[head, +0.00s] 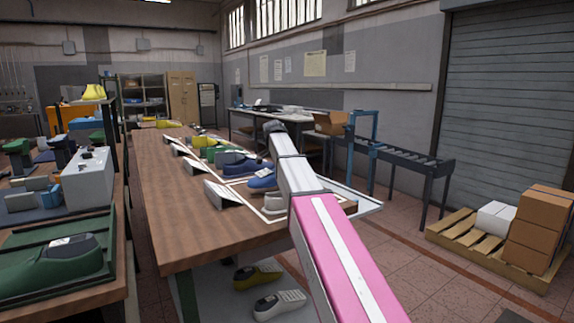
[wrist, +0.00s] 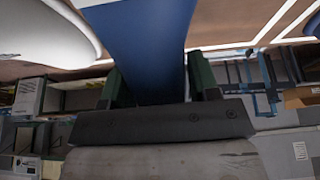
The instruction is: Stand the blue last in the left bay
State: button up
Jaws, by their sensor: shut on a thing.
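The blue last (head: 262,179) is on or just above the long wooden table in the head view, left of my arm. In the wrist view a smooth blue body (wrist: 140,40) fills the gap between the two dark green fingers of my gripper (wrist: 157,76). My gripper is shut on it. In the head view my arm hides the gripper. White outlines on the tabletop mark bays (head: 240,186). A pale last (head: 274,202) stands nearer than the blue one, and a white rounded shape (wrist: 45,30) shows in the wrist view. I cannot tell whether the blue last touches the table.
Tilted white cards (head: 222,194) stand along the bays. Green and dark blue lasts (head: 232,158) lie farther along the table (head: 165,215). Two lasts (head: 278,303) lie below it. The table's near left is clear. A roller conveyor (head: 395,155) stands at right.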

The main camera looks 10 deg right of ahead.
jog(key=shift+f, duration=1.75)
jog(key=shift+f, duration=0.15)
jog(key=o, duration=1.5)
jog(key=shift+a, duration=0.1)
jog(key=v, duration=1)
jog(key=shift+s+a+r, duration=0.1)
jog(key=shift+a+r, duration=0.05)
jog(key=shift+r, duration=0.2)
